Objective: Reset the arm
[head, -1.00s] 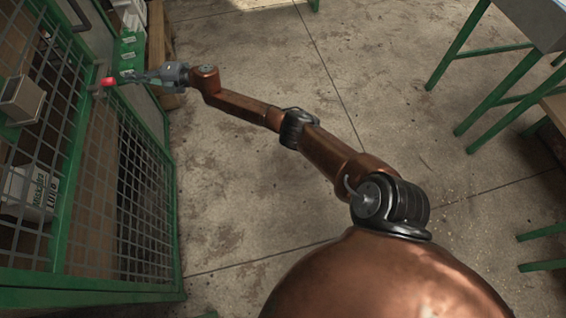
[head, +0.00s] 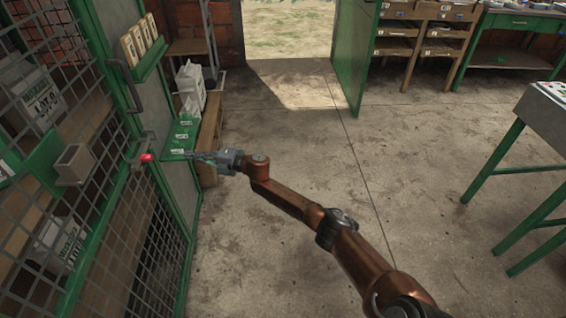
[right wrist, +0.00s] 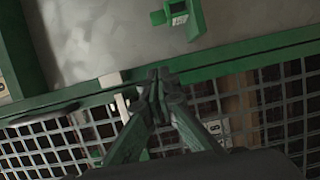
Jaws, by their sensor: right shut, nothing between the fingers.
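My right gripper (head: 192,155) is at the end of my outstretched copper-coloured arm, in front of the green-framed mesh cage. It is shut and empty, its tips pointing left toward a small red part (head: 147,157) on the cage frame, with a gap between them. In the right wrist view the closed fingers (right wrist: 157,80) meet in front of a green rail (right wrist: 225,62) with mesh below it. The red part cannot be made out there. My left gripper is not in view.
The mesh cage (head: 150,235) with a grey box (head: 75,163) on its front lines the left. A wooden bench (head: 211,135) with a white container stands behind the gripper. A green-legged table (head: 500,160) stands right. The concrete floor (head: 290,120) between is clear.

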